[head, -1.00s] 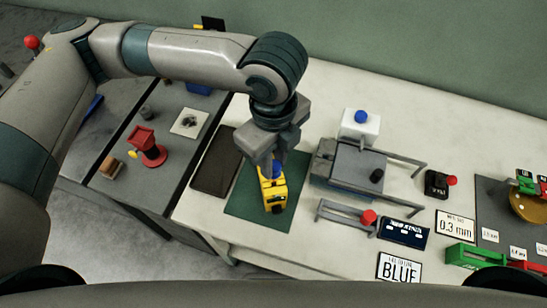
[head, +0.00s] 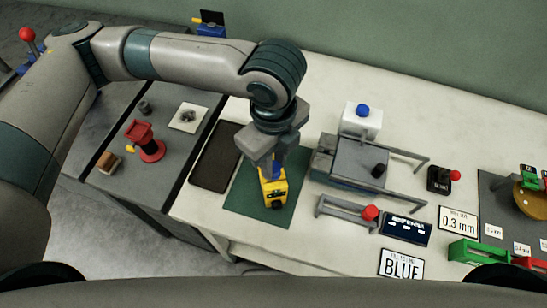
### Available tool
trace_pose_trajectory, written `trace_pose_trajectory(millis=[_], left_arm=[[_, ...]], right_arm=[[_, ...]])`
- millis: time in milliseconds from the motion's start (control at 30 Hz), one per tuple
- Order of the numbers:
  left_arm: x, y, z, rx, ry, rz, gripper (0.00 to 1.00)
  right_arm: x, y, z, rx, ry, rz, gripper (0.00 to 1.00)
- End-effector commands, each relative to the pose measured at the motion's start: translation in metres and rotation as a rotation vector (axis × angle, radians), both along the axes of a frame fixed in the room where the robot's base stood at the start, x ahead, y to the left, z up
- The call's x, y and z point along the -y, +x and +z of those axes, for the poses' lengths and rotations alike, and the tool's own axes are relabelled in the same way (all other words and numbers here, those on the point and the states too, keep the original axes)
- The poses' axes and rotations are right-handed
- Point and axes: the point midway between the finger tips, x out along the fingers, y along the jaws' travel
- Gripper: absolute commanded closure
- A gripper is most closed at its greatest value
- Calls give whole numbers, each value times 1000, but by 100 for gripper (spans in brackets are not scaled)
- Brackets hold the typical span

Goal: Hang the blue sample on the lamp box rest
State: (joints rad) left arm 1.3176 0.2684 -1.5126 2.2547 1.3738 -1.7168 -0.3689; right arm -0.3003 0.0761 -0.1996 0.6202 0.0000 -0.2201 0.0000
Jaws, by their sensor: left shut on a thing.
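A yellow block-shaped thing (head: 273,192) with a dark round spot on its front stands on the green mat (head: 244,206). A blue part (head: 278,160) shows at its top. My left gripper (head: 270,163) points down over it, its fingers shut around the blue part; the fingers hide much of it. I cannot tell whether this blue part is the blue sample. A grey box with a flat top plate (head: 358,165) and long rails stands to the right of the mat; I cannot tell whether it is the lamp box rest. My right gripper is not in view.
A low rail with a red knob (head: 370,212) stands right of the mat. A white box with a blue knob (head: 361,122) is behind. A BLUE sign (head: 401,264) lies in front. A dark tray (head: 215,160) lies left of the mat. The back of the table is clear.

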Motion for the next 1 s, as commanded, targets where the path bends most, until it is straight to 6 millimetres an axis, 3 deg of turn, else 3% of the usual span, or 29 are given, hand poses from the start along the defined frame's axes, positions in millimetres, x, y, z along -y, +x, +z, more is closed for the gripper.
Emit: trace_pose_trajectory(millis=[667,700,767,1000], left_arm=[[0,0,-22,1,1,0,99],[0,0,-21,1,1,0,71],[0,0,-21,1,1,0,56],[0,0,-21,1,1,0,56]], right_arm=[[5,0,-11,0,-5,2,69],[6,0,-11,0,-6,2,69],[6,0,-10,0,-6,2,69],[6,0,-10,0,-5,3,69]])
